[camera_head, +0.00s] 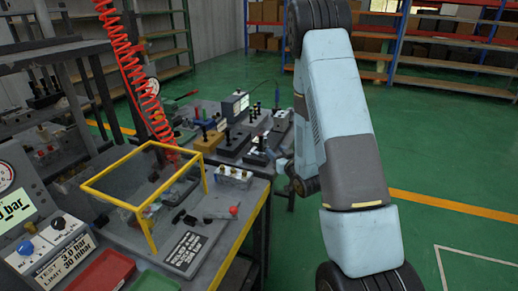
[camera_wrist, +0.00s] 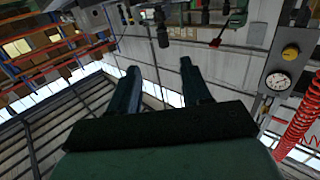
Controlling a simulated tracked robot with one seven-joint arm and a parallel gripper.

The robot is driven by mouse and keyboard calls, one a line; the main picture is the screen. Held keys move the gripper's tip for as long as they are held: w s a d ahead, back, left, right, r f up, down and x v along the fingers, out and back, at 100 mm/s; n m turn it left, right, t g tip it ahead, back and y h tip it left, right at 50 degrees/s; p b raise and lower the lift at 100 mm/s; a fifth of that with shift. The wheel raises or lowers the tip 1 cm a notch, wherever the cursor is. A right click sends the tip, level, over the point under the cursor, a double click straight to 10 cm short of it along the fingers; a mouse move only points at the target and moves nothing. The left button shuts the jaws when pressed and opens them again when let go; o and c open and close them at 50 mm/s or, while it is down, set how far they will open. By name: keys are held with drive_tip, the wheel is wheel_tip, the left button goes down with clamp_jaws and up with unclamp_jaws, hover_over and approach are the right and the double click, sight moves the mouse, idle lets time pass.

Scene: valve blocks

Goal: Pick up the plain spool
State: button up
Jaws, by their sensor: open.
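I cannot single out the plain spool with certainty. Several small dark parts (camera_head: 187,217) lie on the near bench beside the yellow frame, one with a red end (camera_head: 233,211); they are too small to tell apart. In the wrist view my gripper (camera_wrist: 160,66) has its two dark fingers spread with nothing between them. That view is tilted and shows mostly roof, wall and shelving. In the head view my gripper cannot be made out; my pale blue arm stands at right of the benches.
A yellow frame (camera_head: 149,228) stands on the near bench, with a red tray (camera_head: 103,272) in front. A coiled red hose (camera_head: 137,75) hangs over it. Valve blocks (camera_head: 207,141) crowd the bench behind. A gauge panel (camera_head: 12,195) stands at left. Green floor is clear at right.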

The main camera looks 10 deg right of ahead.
sight(262, 140)
drive_tip(key=w, duration=0.2)
drive_tip(key=w+a, duration=0.1)
drive_tip(key=w, duration=0.2)
drive_tip(key=w+f, duration=0.1)
drive_tip(key=w, duration=0.1)
drive_tip(key=shift+w+a, duration=0.15)
drive_tip(key=shift+a, duration=0.25)
drive_tip(key=shift+w+a+r, duration=0.1)
drive_tip(key=shift+w+a, duration=0.1)
drive_tip(key=shift+w, duration=0.75)
drive_tip(key=shift+w+a+r, duration=0.1)
drive_tip(key=shift+w+a, duration=0.15)
drive_tip(key=shift+w, duration=0.7)
drive_tip(key=shift+w+a, duration=0.2)
drive_tip(key=shift+w, duration=0.75)
drive_tip(key=shift+c, duration=0.3)
clamp_jaws()
